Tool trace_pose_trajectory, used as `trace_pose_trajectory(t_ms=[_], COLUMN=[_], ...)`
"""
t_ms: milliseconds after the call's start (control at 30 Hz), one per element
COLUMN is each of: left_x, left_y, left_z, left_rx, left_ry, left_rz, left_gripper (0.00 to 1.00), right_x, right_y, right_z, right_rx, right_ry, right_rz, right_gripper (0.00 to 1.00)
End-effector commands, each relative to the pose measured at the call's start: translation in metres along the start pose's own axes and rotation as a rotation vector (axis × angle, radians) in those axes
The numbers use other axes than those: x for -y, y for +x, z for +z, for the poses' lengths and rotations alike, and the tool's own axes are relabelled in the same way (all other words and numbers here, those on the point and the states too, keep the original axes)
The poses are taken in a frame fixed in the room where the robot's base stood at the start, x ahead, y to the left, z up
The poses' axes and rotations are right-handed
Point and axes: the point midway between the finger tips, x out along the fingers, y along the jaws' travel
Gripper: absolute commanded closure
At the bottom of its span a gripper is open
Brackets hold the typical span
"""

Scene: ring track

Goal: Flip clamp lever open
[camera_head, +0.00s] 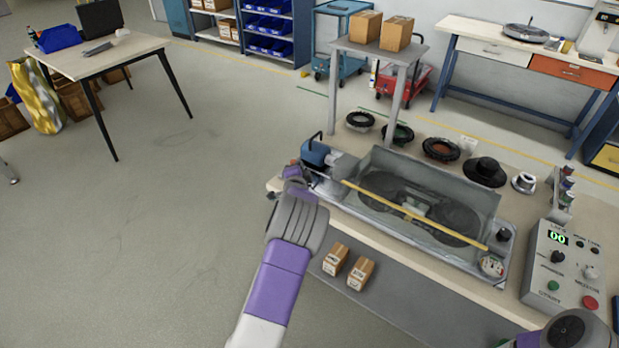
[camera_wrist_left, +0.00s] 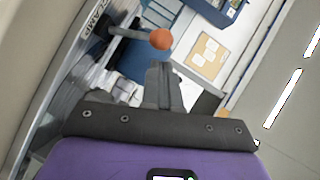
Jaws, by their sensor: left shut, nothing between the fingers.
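In the left wrist view, an orange ball knob (camera_wrist_left: 160,39) sits on the end of a short grey lever (camera_wrist_left: 130,34). The lever comes out of a grey metal housing (camera_wrist_left: 75,60) with printed lettering on the left. My left gripper (camera_wrist_left: 163,70) is shut and empty, its fingertips just below the knob in that picture; I cannot tell whether they touch it. In the head view, my left gripper (camera_head: 292,172) is at the left end of the ring track machine (camera_head: 370,238), beside a blue motor unit (camera_head: 315,153). The lever cannot be made out there. My right gripper is out of view.
A yellow bar (camera_head: 375,201) lies across the machine's tray. A control box (camera_head: 562,268) stands at the right of the bench, and several dark rings and hubs, including a black hub (camera_head: 485,171), lie behind the tray. Open floor (camera_head: 180,210) is on the left.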

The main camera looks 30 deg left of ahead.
Motion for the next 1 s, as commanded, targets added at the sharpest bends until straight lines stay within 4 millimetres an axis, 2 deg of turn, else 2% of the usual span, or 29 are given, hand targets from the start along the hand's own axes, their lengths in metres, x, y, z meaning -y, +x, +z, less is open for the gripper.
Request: trace_pose_trajectory(t_ms=[300,1000], left_x=[0.010,0.012], left_y=[0.009,0.014], left_z=[0.016,0.022], left_rx=[0.003,0.003], left_ry=[-0.183,-0.173], left_rz=[0.119,0.117], left_gripper=[1.00,1.00], right_x=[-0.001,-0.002], right_y=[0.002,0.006], right_z=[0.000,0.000], right_rx=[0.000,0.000], right_ry=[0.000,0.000], right_rz=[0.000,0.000], right_gripper=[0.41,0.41])
